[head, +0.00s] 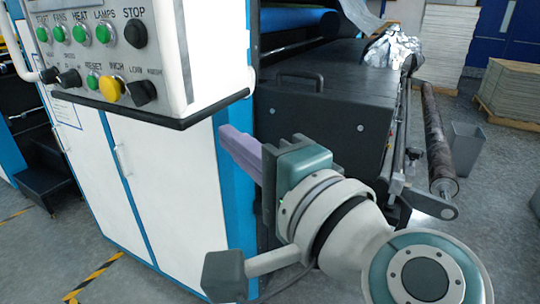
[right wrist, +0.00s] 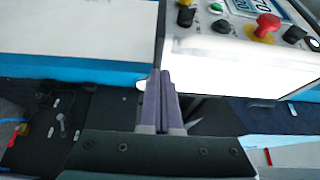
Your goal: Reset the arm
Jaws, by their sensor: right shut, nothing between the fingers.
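My right gripper (head: 237,150) is in front of the laminating machine, at the right side of the white and blue cabinet. Its purple fingers point up and left, just below the control panel (head: 105,50). In the right wrist view the two fingers (right wrist: 166,92) lie side by side, shut, with nothing between them. The panel shows there at the upper right with a red mushroom button (right wrist: 265,27). In the head view I cannot tell whether the fingers touch the cabinet edge. My left gripper is not in view.
The white cabinet (head: 170,190) with blue edges stands close on the left. A dark machine cover (head: 335,95) is behind my arm. A roller (head: 436,140), a grey bin (head: 466,150) and stacked sheets on a pallet (head: 512,90) are at the right. Some floor at lower left is free.

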